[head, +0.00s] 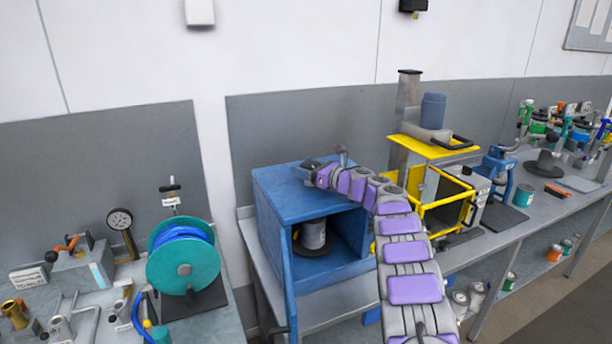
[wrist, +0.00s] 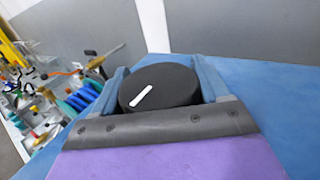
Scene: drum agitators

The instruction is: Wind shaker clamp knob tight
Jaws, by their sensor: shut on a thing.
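The shaker is a blue box (head: 276,205) on the bench in the head view, with a grey can (head: 313,234) on a dark round base inside its open front. My gripper (head: 312,170) is over the box's top. In the wrist view the clamp knob (wrist: 172,86) is a round black knob with a white pointer line, slanting up to the right. My gripper (wrist: 160,80) is shut on the knob, one finger on each side. The box's blue top (wrist: 270,100) lies around it. The knob's lower edge is hidden by my gripper.
A yellow-framed machine (head: 440,190) stands right of the blue box, close to my arm. A teal reel (head: 183,262) stands on the left bench. A small grey fitting (head: 342,157) stands up behind my gripper. A grey panel (head: 310,125) is behind the box.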

